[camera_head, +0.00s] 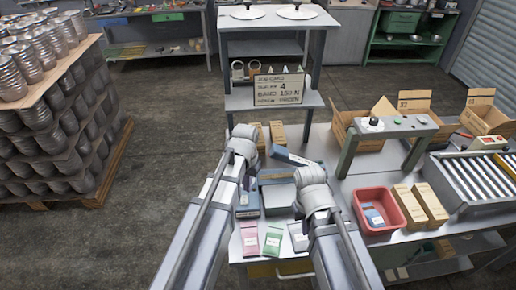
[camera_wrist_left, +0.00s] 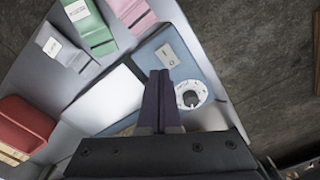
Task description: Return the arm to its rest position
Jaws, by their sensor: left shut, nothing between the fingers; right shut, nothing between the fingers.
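My left gripper (camera_wrist_left: 160,98) is shut and empty in the left wrist view. Its fingers point over a blue scale (camera_wrist_left: 172,55) with a white plate and a round dial (camera_wrist_left: 190,96); I cannot tell any contact. In the head view the grey end of my left arm (camera_head: 243,142) is above the table's left part, and its fingers are hidden. The grey end of my right arm (camera_head: 312,188) is over the table to its right. The right fingers are not clearly visible, and no held object shows there.
Green (camera_head: 272,240), pink (camera_head: 249,238) and grey (camera_head: 299,237) packets lie at the table's front edge. A red bin (camera_head: 367,228), tan boxes (camera_head: 430,205) and a roller conveyor (camera_head: 478,178) are at right. A shelf (camera_head: 268,100) stands behind.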

